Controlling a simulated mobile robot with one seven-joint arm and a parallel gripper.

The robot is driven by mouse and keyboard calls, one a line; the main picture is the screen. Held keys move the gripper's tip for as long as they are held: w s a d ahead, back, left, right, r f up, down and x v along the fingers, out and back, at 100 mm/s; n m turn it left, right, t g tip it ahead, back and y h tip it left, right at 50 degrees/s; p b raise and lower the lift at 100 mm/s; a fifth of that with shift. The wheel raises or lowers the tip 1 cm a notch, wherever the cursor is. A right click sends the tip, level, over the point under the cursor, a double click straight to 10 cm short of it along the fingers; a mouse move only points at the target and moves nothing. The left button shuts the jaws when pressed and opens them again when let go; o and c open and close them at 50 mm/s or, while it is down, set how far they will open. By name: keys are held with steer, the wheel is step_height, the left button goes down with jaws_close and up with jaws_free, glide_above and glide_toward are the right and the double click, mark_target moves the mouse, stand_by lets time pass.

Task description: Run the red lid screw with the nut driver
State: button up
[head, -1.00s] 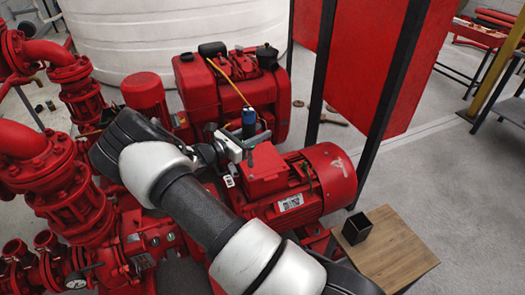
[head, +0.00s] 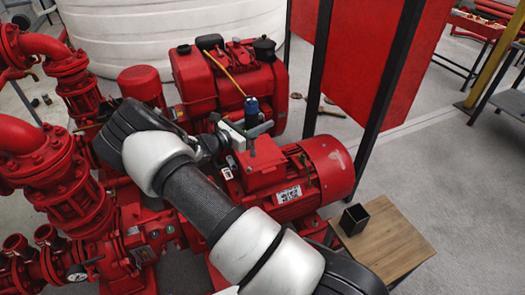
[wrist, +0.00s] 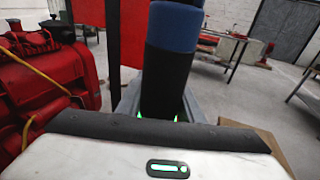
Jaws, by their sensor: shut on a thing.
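My gripper (head: 250,127) is shut on the nut driver (head: 251,106), which has a blue and black handle and stands roughly upright. The driver also shows in the wrist view (wrist: 165,75), rising between the jaws; its lower end is hidden there. In the head view the gripper and driver are above the red lid (head: 262,165) of the box on top of the motor. The lid screw is too small to make out. I cannot tell whether the driver's tip touches anything.
The red motor (head: 323,163) lies under and right of the gripper. A red engine (head: 228,82) stands behind. Red pipework (head: 62,175) fills the left. A wooden table (head: 385,240) with a black box (head: 354,219) is at the lower right. Dark posts frame a red panel.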

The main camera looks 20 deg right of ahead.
steer(key=d+r+p, duration=0.2)
steer(key=d+p, duration=0.1)
steer(key=d, duration=0.9)
steer(key=shift+s+d+r, duration=0.15)
steer(key=shift+d+r, duration=0.05)
steer(key=shift+r, duration=0.05)
step_height(320, 180, down, 8)
steer(key=b, duration=0.5)
steer(key=shift+b, duration=0.3)
steer(key=shift+f+b, duration=0.4)
steer(key=shift+f, duration=0.15)
steer(key=shift+s+f, duration=0.2)
steer(key=shift+f, duration=0.1)
stand_by(1.4)
steer(key=shift+r, duration=0.25)
stand_by(2.7)
